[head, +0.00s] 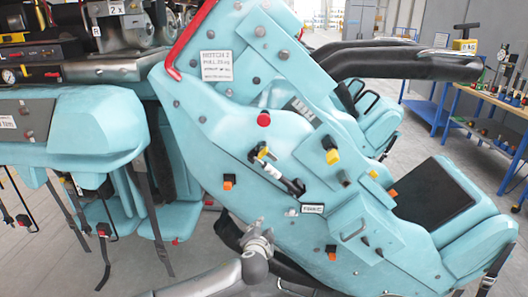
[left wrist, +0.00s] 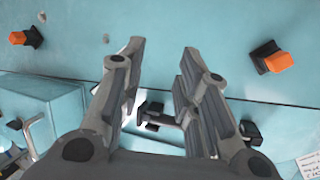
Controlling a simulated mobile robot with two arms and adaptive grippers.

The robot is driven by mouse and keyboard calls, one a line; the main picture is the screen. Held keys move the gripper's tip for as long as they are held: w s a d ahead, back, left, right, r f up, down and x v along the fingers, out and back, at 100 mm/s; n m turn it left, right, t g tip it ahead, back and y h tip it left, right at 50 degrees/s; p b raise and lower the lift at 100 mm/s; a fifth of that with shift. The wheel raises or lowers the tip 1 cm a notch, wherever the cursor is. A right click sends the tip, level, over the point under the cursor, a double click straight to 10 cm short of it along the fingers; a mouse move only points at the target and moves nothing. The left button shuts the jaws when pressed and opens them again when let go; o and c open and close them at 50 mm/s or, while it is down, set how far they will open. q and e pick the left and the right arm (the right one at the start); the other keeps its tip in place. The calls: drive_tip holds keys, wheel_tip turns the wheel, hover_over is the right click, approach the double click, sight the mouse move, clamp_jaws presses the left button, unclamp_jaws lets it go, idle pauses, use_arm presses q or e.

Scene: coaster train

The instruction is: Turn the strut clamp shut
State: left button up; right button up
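On the turquoise train car (head: 230,130), a short strut-like fitting (head: 273,171) runs diagonally, with a yellow and black upper end and a black lower grip; it seems to be the strut clamp. My left gripper (head: 259,230) is below it in the head view, apart from it. In the left wrist view, the gripper's fingers (left wrist: 163,50) are spread with nothing held. A black and silver fitting (left wrist: 152,108) shows behind and between the fingers, partly hidden by them; I cannot tell its exact turn. My right gripper is out of view.
Orange latches (head: 228,182), a red knob (head: 264,119) and a box with a handle (head: 367,230) stand out from the panel around the fitting. A blue workbench (head: 470,125) with parts is at the right. Loose straps hang at the left.

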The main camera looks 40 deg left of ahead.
use_arm(q)
wheel_tip(320, 180, up, 14)
drive_tip(key=t+y, duration=0.2)
drive_tip(key=n+t+y, duration=0.1)
drive_tip(key=n+t, duration=0.1)
approach(264, 155)
drive_tip(key=p+x, duration=0.4)
drive_tip(key=x, duration=0.5)
drive_tip(key=shift+w+a+r, duration=0.1)
drive_tip(key=shift+w+r, duration=0.05)
drive_tip(key=shift+w+a+p, duration=0.3)
drive_tip(key=shift+w, duration=0.2)
clamp_jaws()
